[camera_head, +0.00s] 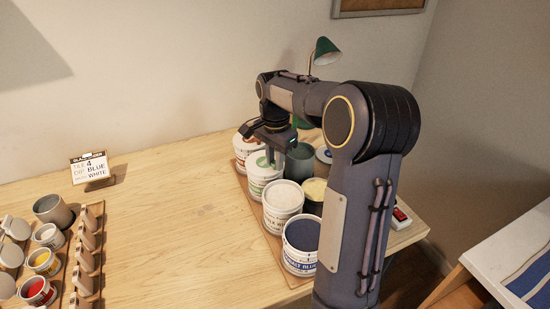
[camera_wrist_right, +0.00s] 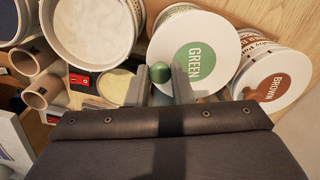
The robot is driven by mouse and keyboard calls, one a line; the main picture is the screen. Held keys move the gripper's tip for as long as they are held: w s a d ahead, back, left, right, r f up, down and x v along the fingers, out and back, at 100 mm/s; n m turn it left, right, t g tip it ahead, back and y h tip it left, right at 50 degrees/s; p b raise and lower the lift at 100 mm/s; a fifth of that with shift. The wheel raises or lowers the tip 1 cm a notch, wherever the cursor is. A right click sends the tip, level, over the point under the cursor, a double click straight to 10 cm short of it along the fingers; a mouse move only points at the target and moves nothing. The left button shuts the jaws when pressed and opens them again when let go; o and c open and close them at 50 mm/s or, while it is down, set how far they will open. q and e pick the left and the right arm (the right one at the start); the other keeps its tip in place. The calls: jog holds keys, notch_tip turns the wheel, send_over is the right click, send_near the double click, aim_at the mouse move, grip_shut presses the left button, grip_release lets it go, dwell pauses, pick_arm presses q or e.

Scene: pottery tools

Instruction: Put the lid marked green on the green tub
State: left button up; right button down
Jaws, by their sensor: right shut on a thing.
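The lid marked green (camera_wrist_right: 205,52) is white with a green round label and a green knob (camera_wrist_right: 160,72). In the wrist view my right gripper (camera_wrist_right: 165,84) is shut on the knob. In the head view the lid (camera_head: 262,162) lies level at the top of the white green tub (camera_head: 261,182), whose wall (camera_wrist_right: 185,10) shows behind the lid in the wrist view. I cannot tell whether the lid is fully seated. My right gripper (camera_head: 277,152) points down over it, partly hiding it. My left gripper is out of view.
A lidded brown tub (camera_head: 242,148) stands just behind. An open white tub (camera_head: 282,203) and a blue tub (camera_head: 302,246) stand in front. The table's middle (camera_head: 170,225) is clear; paint cups and a sign (camera_head: 90,168) are left.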

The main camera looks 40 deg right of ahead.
jog(key=c, duration=1.3)
grip_release()
jog(key=shift+f, duration=0.1)
notch_tip(320, 180, up, 12)
jog(key=s+a+f+n+t+y, duration=0.1)
jog(key=s+a+f+n+t, duration=0.1)
jog(key=s+a+n, duration=0.3)
jog(key=s+a+f+n+t+y, duration=0.1)
jog(key=s+a+f+n, duration=0.4)
jog(key=s+a, duration=0.4)
jog(key=s+a+f+n+t+y, duration=0.1)
jog(key=s+a+f+n+t, duration=0.1)
jog(key=s+a+f+n, duration=0.2)
jog(key=shift+s+a+n+t+y+p, duration=0.2)
jog(key=shift+s+a+n, duration=0.15)
jog(key=shift+s+a, duration=0.5)
jog(key=shift+s+a+n+t+y+p, duration=0.1)
jog(key=shift+s+a+n+y, duration=0.2)
jog(key=shift+s+a, duration=0.5)
jog(key=shift+s+d, duration=0.15)
